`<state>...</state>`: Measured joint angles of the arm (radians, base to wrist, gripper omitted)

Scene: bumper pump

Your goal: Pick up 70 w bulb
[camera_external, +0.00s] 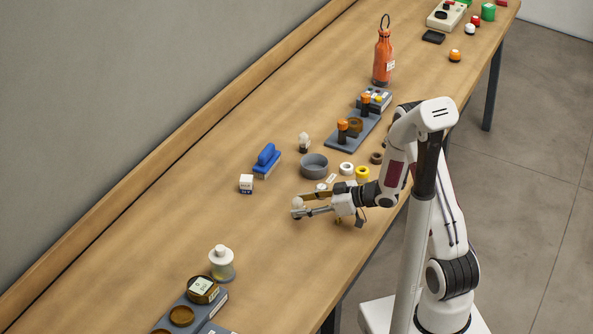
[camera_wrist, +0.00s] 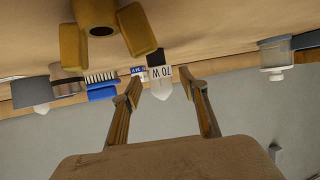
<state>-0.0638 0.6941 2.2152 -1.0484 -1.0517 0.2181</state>
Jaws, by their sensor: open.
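The 70 w bulb (camera_wrist: 161,86) has a frosted glass end, a white band marked "70 W" and a dark base. In the wrist view it appears upside down between my gripper's two fingertips (camera_wrist: 162,92), with a visible gap on each side. In the external view the pale bulb (camera_external: 297,204) shows at the tips of my gripper (camera_external: 308,203), its lower part partly hidden by a finger. My gripper is open and low over the bench. A second pale bulb (camera_external: 303,142) stands farther back, beside the grey bowl.
The grey bowl (camera_external: 314,166), blue brush (camera_external: 267,158) and white cube (camera_external: 246,184) lie behind my gripper. Tape rolls (camera_external: 362,173) sit close to my wrist. A yellow winged part (camera_wrist: 103,30) shows near the wrist camera.

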